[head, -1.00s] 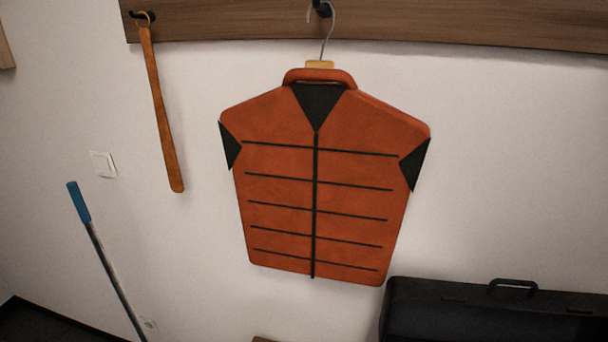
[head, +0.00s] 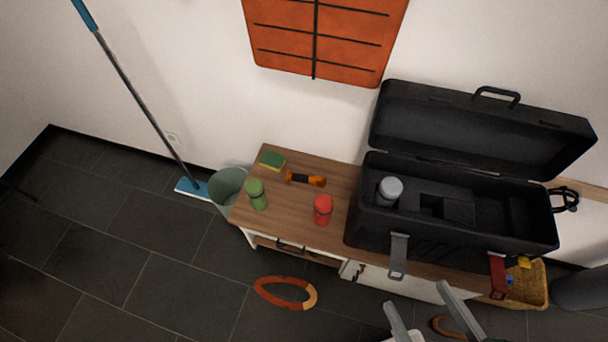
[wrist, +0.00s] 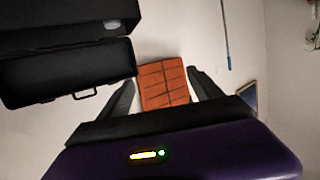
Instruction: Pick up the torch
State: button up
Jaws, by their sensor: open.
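The torch (head: 306,180), a small orange and black tool, lies on its side on the wooden bench top (head: 337,181) in the head view. It is between a green sponge-like block and a red canister. My gripper (head: 417,296) shows at the bottom edge of the head view, its two grey fingers apart and empty. It is in front of the bench, right of and nearer than the torch. In the wrist view both dark fingers of my gripper (wrist: 160,78) are spread, with nothing between them; the torch is not seen there.
A green canister (head: 256,194) and the red canister (head: 323,210) stand close to the torch. A large open black toolbox (head: 520,222) fills the bench's right part. A bucket (head: 226,186) and mop (head: 140,105) are at left. An orange ring (head: 262,292) lies on the floor.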

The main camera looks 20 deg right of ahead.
aim_at(318, 181)
jog(key=i+j+z, duration=0.25)
jog(key=j, duration=0.45)
jog(key=j+z, duration=0.25)
jog(key=j, duration=0.5)
jog(key=i+j+z, duration=0.25)
jog(key=j, duration=0.5)
jog(key=i+j+z, duration=0.1)
jog(key=j+z, duration=0.35)
jog(key=j, duration=0.4)
jog(key=j+z, duration=0.4)
jog(key=j, duration=0.45)
jog(key=k+j+z, duration=0.2)
jog(key=j+z, duration=0.25)
jog(key=j, duration=0.35)
jog(key=i+j+z, duration=0.2)
jog(key=j, duration=0.3)
jog(key=i, duration=0.1)
